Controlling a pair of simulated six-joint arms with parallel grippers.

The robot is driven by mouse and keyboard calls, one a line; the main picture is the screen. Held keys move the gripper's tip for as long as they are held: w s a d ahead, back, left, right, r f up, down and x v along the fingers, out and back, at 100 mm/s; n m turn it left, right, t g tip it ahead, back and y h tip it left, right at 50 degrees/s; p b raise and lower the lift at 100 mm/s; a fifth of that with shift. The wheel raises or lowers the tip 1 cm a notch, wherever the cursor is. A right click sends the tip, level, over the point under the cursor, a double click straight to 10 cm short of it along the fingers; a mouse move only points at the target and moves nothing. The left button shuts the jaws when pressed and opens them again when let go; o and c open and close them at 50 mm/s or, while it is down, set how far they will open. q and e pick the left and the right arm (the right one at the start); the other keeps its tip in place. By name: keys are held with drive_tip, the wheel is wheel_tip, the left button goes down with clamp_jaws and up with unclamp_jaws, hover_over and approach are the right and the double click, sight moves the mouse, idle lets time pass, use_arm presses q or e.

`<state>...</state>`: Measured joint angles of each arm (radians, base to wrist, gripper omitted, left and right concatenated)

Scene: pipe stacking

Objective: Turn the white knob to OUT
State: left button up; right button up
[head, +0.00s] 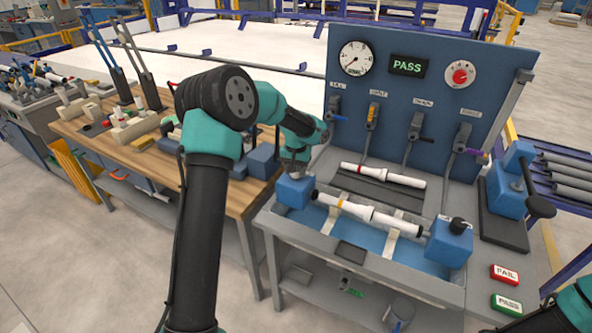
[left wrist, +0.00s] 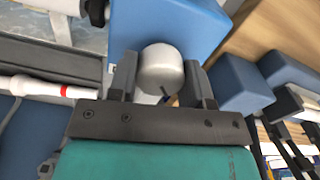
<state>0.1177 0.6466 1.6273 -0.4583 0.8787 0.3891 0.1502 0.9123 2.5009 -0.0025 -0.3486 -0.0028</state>
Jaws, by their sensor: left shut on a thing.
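The white knob (left wrist: 160,68) is a pale round cap with a small dark mark near its lower edge. In the left wrist view it sits between the two dark fingers of my left gripper (left wrist: 161,86), which is shut on it. In the head view my left gripper (head: 296,168) points down onto the top of the left blue block (head: 292,191) and mostly hides the knob. I cannot read an OUT label in either view. My right arm shows only as a teal part at the lower right of the head view; its gripper is out of frame.
A white pipe (head: 368,214) lies between the left block and the right blue block (head: 449,243). Another white pipe (head: 383,175) lies behind it. The blue panel (head: 437,93) stands at the back with a gauge, levers and a PASS display (head: 408,66). FAIL (head: 505,274) and PASS (head: 507,304) buttons are at right.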

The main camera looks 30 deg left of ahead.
use_arm(q)
drive_tip(key=n, duration=0.7)
idle(0.4)
drive_tip(key=o, duration=0.9)
drive_tip(key=shift+r, duration=0.1)
wheel_tip(320, 180, up, 17)
drive_tip(key=shift+r, duration=0.15)
idle(0.6)
